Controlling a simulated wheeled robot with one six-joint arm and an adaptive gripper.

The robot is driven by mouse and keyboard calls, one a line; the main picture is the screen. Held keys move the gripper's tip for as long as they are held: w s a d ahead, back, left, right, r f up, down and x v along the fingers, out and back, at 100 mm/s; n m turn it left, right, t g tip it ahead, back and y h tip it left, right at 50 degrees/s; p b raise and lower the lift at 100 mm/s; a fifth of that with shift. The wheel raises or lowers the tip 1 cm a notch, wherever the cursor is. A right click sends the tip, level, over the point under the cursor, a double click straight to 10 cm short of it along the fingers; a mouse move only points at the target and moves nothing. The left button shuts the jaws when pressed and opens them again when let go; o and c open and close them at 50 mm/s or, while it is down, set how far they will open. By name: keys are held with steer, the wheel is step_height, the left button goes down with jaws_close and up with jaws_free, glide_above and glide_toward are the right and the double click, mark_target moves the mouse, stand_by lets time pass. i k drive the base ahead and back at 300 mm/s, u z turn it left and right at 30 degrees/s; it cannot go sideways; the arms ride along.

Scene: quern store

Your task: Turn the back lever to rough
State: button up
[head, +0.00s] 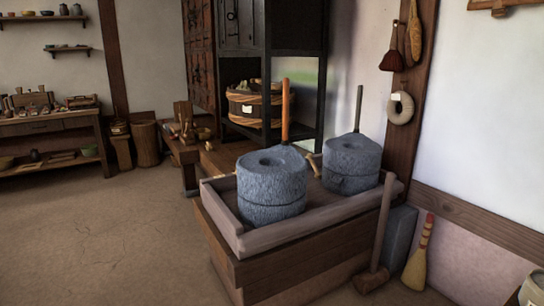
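Two grey stone querns stand side by side in a wooden trough (222,214). The nearer quern (272,180) has an upright orange handle (285,110). The farther quern (351,163), at the right, has an upright dark handle (358,108). A small tan wooden piece (312,161) sticks up at a slant between the two querns; it may be a lever, but I cannot tell. No "rough" marking is readable. My gripper is not in view.
A long-handled mallet (382,225) leans on the trough's right end, beside a grey block (399,236) and a broom (419,255). A dark cabinet (258,27) stands behind. The floor (90,235) at front left is clear.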

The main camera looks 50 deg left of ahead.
mark_target(318, 175)
steer(key=u, duration=0.95)
steer(key=i, duration=1.2)
steer(key=z, duration=0.35)
steer(key=i, duration=1.3)
steer(key=u, duration=0.55)
